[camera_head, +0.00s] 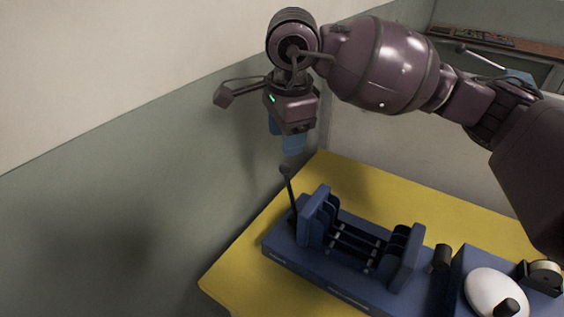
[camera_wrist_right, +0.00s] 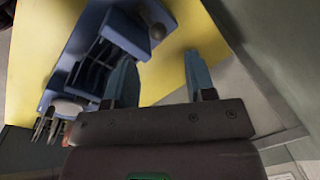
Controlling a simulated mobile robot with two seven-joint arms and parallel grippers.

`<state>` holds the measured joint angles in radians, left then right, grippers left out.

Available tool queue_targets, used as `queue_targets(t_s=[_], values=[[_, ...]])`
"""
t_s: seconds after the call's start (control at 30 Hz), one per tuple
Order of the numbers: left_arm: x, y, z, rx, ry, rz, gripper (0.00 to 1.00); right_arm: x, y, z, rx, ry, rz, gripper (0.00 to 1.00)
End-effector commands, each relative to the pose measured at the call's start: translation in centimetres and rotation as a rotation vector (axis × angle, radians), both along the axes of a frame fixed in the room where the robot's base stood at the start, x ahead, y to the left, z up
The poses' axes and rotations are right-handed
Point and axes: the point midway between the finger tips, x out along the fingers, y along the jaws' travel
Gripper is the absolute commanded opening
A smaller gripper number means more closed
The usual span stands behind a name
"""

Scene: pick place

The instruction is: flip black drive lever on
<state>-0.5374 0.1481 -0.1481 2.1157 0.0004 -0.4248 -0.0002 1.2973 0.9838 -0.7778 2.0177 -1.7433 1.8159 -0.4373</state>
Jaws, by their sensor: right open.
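A thin black lever (camera_head: 289,190) with a round knob stands nearly upright at the left end of a blue machine (camera_head: 345,278). Its dark knob also shows in the right wrist view (camera_wrist_right: 157,32), at the machine's end and beyond the gap between the fingers. My right gripper (camera_head: 286,140) points down above the lever, with its blue fingertips apart from the knob. In the right wrist view the two blue fingers (camera_wrist_right: 160,75) are spread with nothing between them. My left gripper is not in view.
The machine sits on a yellow table (camera_head: 440,203). Upright blue plates and rods fill its middle. At the right are a black knob (camera_head: 441,258), a white dome (camera_head: 496,293) and a small roller (camera_head: 543,273). A green and cream wall (camera_head: 120,190) runs close behind the lever.

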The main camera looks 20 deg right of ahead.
Motion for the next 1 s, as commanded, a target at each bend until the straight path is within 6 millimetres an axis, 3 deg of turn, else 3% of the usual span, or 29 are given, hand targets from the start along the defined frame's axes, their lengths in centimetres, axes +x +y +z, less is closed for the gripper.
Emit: queue_targets(t_s=[0.33, 0.6, 1.0], values=[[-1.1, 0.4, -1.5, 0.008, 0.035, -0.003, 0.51, 0.4, 0.0, -4.9, 0.000, 0.008, 0.001, 0.50], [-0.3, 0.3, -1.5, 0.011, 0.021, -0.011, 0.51, 0.9, 0.1, -9.0, 0.000, 0.007, 0.000, 0.50], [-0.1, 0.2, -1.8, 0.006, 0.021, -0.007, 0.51, 1.1, 0.1, -10.7, 0.001, 0.000, 0.000, 0.50]])
